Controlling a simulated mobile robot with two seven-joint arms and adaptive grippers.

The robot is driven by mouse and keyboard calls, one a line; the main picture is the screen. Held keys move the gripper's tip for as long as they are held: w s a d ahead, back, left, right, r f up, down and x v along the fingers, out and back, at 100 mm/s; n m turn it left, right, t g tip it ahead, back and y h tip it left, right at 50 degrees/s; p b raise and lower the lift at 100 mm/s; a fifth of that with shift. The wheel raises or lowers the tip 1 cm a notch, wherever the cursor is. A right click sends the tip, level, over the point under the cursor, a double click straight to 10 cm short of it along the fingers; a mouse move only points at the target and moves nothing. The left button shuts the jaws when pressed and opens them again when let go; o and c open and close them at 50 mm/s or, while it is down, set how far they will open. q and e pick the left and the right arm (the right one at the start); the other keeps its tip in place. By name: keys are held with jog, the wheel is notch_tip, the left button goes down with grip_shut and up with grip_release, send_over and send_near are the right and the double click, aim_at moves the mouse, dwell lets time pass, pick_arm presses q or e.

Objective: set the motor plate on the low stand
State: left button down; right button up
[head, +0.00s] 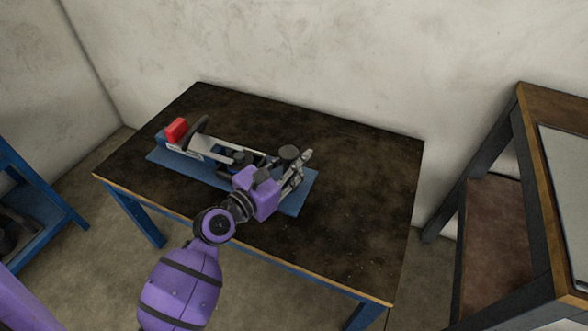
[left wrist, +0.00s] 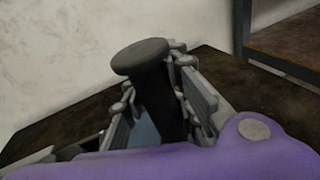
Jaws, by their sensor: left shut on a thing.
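My left gripper (head: 293,172) reaches over the wooden table and is shut on a dark post with a round flat knob (head: 289,152). In the left wrist view the knob (left wrist: 142,57) stands above the fingers, its post between them. I cannot tell whether the post belongs to the motor plate, nor which piece is the low stand. The gripper and wrist hide part of the assembly. My right gripper is out of view.
A red block (head: 176,130) and a dark ring-shaped piece (head: 198,126) are at the assembly's left end. The table (head: 350,200) is bare on the right. A blue-framed shelf (head: 40,190) stands left, a dark-framed bench (head: 535,150) right. A wall is behind.

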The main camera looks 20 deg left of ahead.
pick_arm(q)
jog(key=w, duration=0.1)
jog(key=w+a+f+b, duration=0.1)
jog(key=w+a, duration=0.1)
jog(key=shift+w+a+f, duration=0.1)
jog(key=shift+f, duration=0.15)
jog(key=f+b, duration=0.1)
jog(key=w+a+f+b, duration=0.1)
jog(key=w+f+b, duration=0.1)
jog(key=shift+w+a+f, duration=0.25)
jog(key=shift+a+f, duration=0.05)
jog(key=shift+f, duration=0.1)
jog(key=f+b, duration=0.1)
jog(key=w+f+b, duration=0.1)
jog(key=f, duration=0.1)
jog(key=a+f+b, duration=0.1)
jog(key=b, duration=0.1)
jog(key=shift+w+f, duration=0.2)
jog(key=shift+w, duration=0.1)
jog(key=shift+f, duration=0.3)
jog(key=shift+r, duration=0.1)
jog(key=c, duration=2.1)
grip_release()
jog(key=shift+f, duration=0.35)
jog(key=o, duration=0.7)
jog(key=shift+s, duration=0.1)
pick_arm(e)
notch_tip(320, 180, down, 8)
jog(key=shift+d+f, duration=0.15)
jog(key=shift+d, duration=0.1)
